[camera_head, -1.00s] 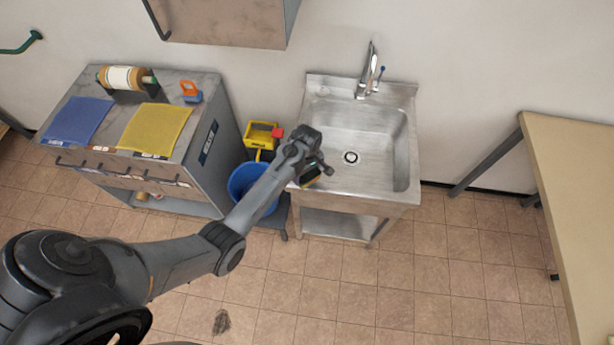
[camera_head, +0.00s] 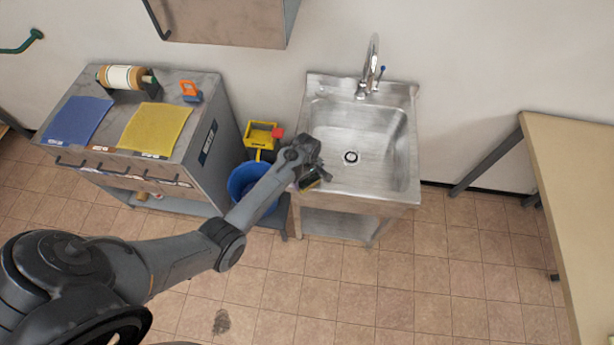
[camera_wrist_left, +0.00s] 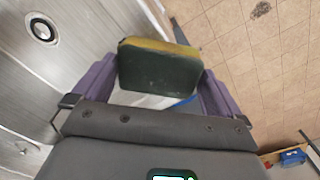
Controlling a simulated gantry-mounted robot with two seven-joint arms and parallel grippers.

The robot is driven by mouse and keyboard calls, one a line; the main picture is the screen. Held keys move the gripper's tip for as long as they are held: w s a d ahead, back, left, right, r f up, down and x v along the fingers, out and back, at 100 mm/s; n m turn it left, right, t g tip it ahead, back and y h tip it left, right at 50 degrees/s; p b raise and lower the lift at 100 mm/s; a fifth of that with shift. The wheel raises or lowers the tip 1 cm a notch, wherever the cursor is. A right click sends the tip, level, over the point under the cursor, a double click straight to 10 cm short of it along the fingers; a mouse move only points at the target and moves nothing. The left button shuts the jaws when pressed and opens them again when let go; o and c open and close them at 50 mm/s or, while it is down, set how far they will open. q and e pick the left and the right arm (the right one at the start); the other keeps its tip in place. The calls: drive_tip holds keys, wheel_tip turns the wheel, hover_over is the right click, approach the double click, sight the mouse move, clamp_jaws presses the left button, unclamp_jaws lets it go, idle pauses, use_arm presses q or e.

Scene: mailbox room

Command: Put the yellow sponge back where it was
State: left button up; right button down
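The yellow sponge (camera_wrist_left: 160,65) has a dark green scouring side. In the left wrist view it sits between the purple fingers of my left gripper (camera_wrist_left: 160,80), which is shut on it. In the head view my left gripper (camera_head: 311,176) holds the sponge (camera_head: 309,184) at the left front edge of the sink (camera_head: 345,183), near the blue bucket (camera_head: 243,182). The sponge is small and partly covered by the gripper there. My right gripper is not in view.
A yellow wringer (camera_head: 262,133) is behind the bucket. A wooden table (camera_head: 575,180) is at right. The sink basin looks empty.

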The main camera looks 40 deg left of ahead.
sight(307, 179)
use_arm(q)
wheel_tip(307, 179, up, 12)
drive_tip(key=s+d+r+m+t, duration=0.1)
drive_tip(key=s+d+r+m, duration=0.1)
drive_tip(key=s+m, duration=0.4)
drive_tip(key=s+d+r+m+t, duration=0.1)
drive_tip(key=s+d+m, duration=0.4)
drive_tip(key=s, duration=0.5)
drive_tip(key=s+d+r+m+t, duration=0.1)
drive_tip(key=s+d+r+m, duration=0.2)
drive_tip(key=s+m, duration=0.3)
drive_tip(key=s+d, duration=0.1)
drive_tip(key=s, duration=0.2)
drive_tip(key=shift+r+m+t+p, duration=0.3)
drive_tip(key=shift+p, duration=0.05)
drive_tip(key=shift+d, duration=0.1)
wheel_tip(307, 179, up, 11)
drive_tip(key=p, duration=1)
drive_tip(key=shift+p, duration=0.4)
drive_tip(key=shift+f, duration=0.1)
